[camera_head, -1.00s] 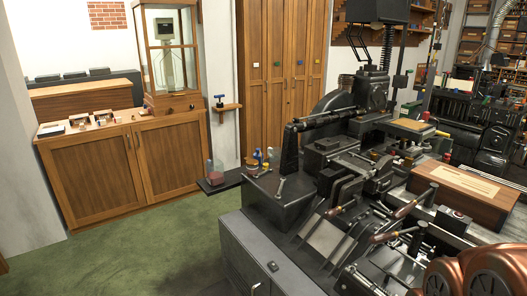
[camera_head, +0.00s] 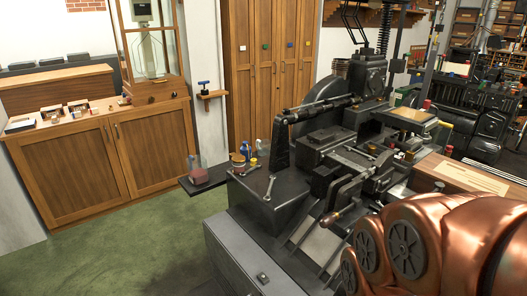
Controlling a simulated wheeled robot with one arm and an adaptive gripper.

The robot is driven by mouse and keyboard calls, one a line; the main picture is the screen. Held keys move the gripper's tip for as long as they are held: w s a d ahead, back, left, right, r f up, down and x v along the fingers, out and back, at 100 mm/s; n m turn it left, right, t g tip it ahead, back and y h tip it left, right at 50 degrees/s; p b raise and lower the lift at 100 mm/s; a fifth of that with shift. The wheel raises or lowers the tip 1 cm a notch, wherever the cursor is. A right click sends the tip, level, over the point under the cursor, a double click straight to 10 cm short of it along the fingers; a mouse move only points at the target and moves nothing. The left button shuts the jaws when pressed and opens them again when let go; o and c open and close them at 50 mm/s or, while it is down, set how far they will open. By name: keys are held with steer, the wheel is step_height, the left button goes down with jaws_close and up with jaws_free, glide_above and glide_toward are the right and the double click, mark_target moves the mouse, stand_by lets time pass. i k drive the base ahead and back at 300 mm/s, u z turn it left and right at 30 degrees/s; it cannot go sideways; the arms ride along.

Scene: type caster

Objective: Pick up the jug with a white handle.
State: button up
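I cannot make out for sure a jug with a white handle. Small vessels stand on the left end of the black casting machine (camera_head: 262,207). Among them are a blue bottle-like item (camera_head: 245,150), a pale item with blue (camera_head: 253,148) beside it, and a round brownish pot (camera_head: 238,161). A clear container with a reddish lower part (camera_head: 197,171) stands on the dark shelf that sticks out to the left. They are too small to tell handles. My gripper is not in view; only copper-coloured links of my arm show at the lower right.
The machine with its levers fills the centre and right. A wooden cabinet (camera_head: 109,165) with a glass case (camera_head: 150,45) stands at the left. A wooden box (camera_head: 470,181) lies on the machine's right side. Green floor (camera_head: 130,262) is open at the lower left.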

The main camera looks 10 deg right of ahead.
mark_target(264, 147)
steer(key=u, duration=0.55)
steer(key=k, duration=0.65)
steer(key=u, duration=0.55)
steer(key=i, duration=3.1)
steer(key=z, duration=0.2)
steer(key=i, duration=1.75)
steer(key=z, duration=0.5)
steer(key=i, duration=1.65)
steer(key=z, duration=1.65)
steer(key=i, duration=0.95)
steer(key=z, duration=1.3)
steer(key=i, duration=0.7)
steer(key=z, duration=0.3)
